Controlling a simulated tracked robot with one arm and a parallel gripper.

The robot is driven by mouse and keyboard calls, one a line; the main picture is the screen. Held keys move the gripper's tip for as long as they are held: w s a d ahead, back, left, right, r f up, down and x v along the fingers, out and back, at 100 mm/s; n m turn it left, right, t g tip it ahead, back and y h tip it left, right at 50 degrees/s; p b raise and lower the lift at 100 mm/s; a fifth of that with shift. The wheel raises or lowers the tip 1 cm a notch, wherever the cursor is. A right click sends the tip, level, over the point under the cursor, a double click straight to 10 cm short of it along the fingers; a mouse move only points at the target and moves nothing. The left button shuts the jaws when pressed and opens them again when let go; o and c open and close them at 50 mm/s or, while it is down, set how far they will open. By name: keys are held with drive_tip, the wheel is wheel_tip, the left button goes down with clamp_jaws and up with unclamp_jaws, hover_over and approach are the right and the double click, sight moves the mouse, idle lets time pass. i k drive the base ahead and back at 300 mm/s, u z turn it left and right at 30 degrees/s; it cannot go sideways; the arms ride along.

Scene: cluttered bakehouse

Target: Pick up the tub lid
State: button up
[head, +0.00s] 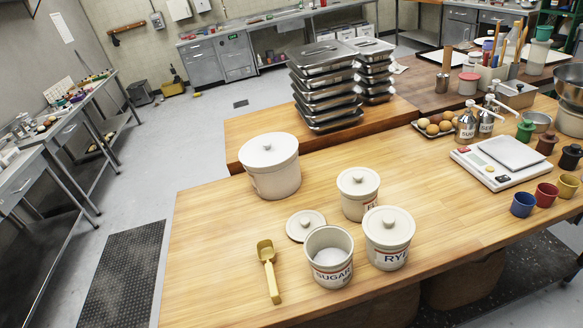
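A round cream lid with a small knob (306,226) lies flat on the wooden table (215,245), just behind the open sugar tub (330,270). The sugar tub has no lid on and shows pale contents. The rye tub (387,252) stands to its right with its lid (389,225) on. A smaller lidded tub (358,205) stands behind them. A larger lidded tub (270,180) stands farther back on the left. My gripper is not in view.
A yellow scoop (268,265) lies left of the sugar tub. Stacked metal trays (325,95) stand behind. A white scale (495,165), coloured mugs (523,204) and a tray of eggs (435,127) crowd the right. The table's left front is clear.

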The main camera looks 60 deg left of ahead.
sight(300, 224)
drive_tip(key=u, duration=0.75)
drive_tip(key=i, duration=1.15)
drive_tip(key=u, duration=0.85)
